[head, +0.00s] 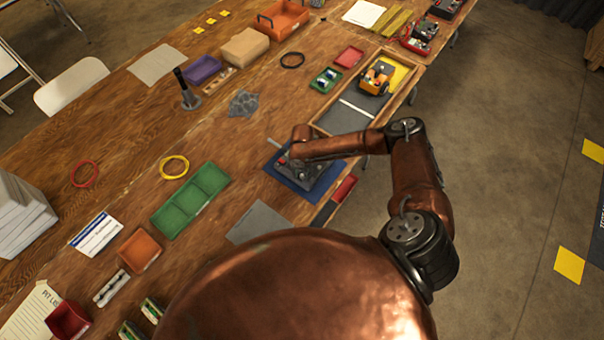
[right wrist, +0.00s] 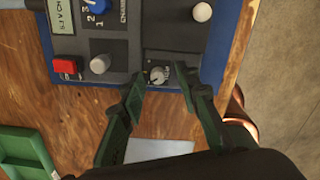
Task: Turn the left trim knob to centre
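In the right wrist view, a dark control box (right wrist: 120,52) on a blue base carries a small round trim knob (right wrist: 158,75) with pale dial marks, on a raised block at the box's edge. The way its pointer faces is too small to read surely. My right gripper (right wrist: 160,78) is open, with one fingertip on each side of this knob; whether they touch it cannot be told. In the head view the box (head: 290,174) sits on a blue mat (head: 310,184), partly hidden by my right arm. My left gripper is not in view.
The box also bears a red switch (right wrist: 66,66), a grey knob (right wrist: 99,64), a blue channel dial (right wrist: 97,5) and a pale round knob (right wrist: 202,12). A green tray (head: 190,200) and grey mat (head: 258,222) lie near it. A framed tray with an orange vehicle (head: 377,78) stands beyond.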

